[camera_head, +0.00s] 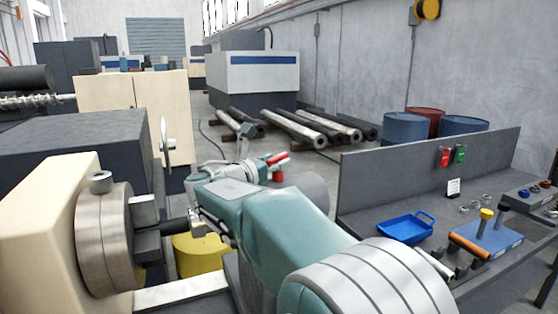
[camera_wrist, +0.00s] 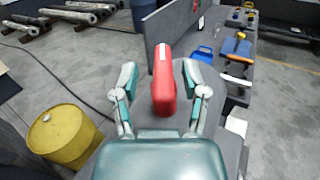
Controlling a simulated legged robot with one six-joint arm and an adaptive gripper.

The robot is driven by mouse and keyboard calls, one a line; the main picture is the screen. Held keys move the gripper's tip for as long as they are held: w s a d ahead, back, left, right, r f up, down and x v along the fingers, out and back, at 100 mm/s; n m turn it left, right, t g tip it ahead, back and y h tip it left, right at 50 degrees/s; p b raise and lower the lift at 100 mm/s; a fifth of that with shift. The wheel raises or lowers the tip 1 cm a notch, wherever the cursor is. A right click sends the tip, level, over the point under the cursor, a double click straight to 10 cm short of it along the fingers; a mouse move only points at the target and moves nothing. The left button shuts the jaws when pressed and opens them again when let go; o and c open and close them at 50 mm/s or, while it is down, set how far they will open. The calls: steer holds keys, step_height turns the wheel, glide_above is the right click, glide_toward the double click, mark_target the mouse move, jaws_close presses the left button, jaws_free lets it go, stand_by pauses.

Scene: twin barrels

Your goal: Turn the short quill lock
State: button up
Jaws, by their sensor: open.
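A red handle with a white stripe near its far end (camera_wrist: 164,82) stands between the fingers of my gripper (camera_wrist: 160,88) in the wrist view. It looks like a quill lock, but I cannot tell its length against another one. My fingers are spread, one on each side, with a visible gap to the red handle on both sides. A grey rounded body (camera_wrist: 220,100) lies beneath and around it. In the head view, red parts of the handle (camera_head: 277,176) show just beyond my teal arm. My arm partly hides the grey body there.
A yellow barrel (camera_head: 198,256) stands left of my arm, also in the wrist view (camera_wrist: 62,138). A chuck (camera_head: 103,240) is at the left front. A bench with a blue tray (camera_head: 404,227) and tools is at the right. Metal bars (camera_head: 300,130) lie on the floor behind.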

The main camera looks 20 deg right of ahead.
steer(key=shift+w+d, duration=0.25)
steer(key=shift+w, duration=0.05)
steer(key=shift+d, duration=0.55)
jaws_close()
steer(key=shift+a+m+g, duration=0.1)
steer(key=shift+m+g, duration=0.2)
steer(key=shift+g, duration=0.2)
steer(key=shift+m+g+h, duration=0.4)
steer(key=shift+g, duration=0.1)
steer(key=shift+s+m+g+h, duration=0.1)
steer(key=shift+m+g+h, duration=0.25)
steer(key=shift+m+g, duration=1.05)
steer(key=shift+s+m+g+h, duration=0.1)
steer(key=shift+m+g+h, duration=0.45)
steer(key=shift+g, duration=1.45)
steer(key=shift+m, duration=0.35)
